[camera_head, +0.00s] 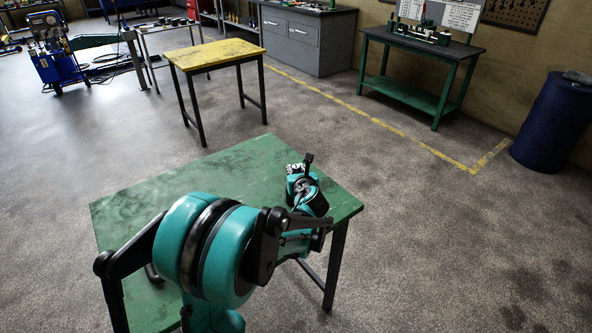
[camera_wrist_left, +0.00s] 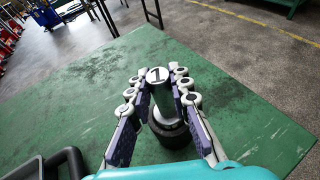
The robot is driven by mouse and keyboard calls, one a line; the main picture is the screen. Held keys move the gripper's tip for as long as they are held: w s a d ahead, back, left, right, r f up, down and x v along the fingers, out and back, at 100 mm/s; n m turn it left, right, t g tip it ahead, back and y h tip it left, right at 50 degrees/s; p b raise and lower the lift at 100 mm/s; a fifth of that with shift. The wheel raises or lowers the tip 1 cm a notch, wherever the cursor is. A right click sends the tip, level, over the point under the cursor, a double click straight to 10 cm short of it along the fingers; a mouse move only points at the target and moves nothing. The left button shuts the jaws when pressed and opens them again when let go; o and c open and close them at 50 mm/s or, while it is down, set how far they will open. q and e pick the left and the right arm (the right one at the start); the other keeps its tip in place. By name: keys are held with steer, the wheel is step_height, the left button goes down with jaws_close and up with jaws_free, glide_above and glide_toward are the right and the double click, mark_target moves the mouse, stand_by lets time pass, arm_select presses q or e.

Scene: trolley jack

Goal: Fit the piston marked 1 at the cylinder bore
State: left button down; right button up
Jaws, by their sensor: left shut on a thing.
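The piston marked 1 (camera_wrist_left: 163,99) is a grey upright cylinder with a white top bearing the number 1. In the left wrist view, my left gripper (camera_wrist_left: 160,80) is shut on it, with a finger on each side. A dark round part (camera_wrist_left: 172,133) shows around the piston's lower end, over the green table. I cannot tell whether it belongs to the piston or is a separate holder. In the head view my left gripper (camera_head: 296,169) is small, above the green table's right part. I cannot identify the cylinder bore. My right gripper is not in view.
The green table (camera_head: 140,195) is mostly bare. A black framed object (camera_wrist_left: 62,163) shows at its near left. A yellow table (camera_head: 215,53) stands behind. A green bench (camera_head: 412,92) with equipment stands at the back right, beside a blue drum (camera_head: 553,122). Open floor lies between.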

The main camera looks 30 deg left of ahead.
arm_select(q)
steer(key=shift+f+b, duration=1.25)
steer(key=shift+f, duration=0.35)
steer(key=c, duration=1.3)
jaws_free()
steer(key=v, duration=1.2)
steer(key=shift+r, duration=0.1)
steer(key=shift+s, duration=0.1)
steer(key=s+d+f+n+g+h, duration=0.1)
steer(key=s+d+f+n+h, duration=0.1)
steer(key=s+n, duration=0.4)
steer(key=s+d+f+n+g+h, duration=0.1)
steer(key=s+d+f+n+h, duration=0.1)
steer(key=s+d+n+h, duration=0.2)
steer(key=s+d+f+n+g+h, duration=0.1)
steer(key=s+d+n, duration=0.7)
steer(key=n, duration=0.9)
steer(key=shift+s+f+n+g+h, duration=0.35)
steer(key=shift+s+f+h, duration=0.35)
steer(key=shift+s+h, duration=0.25)
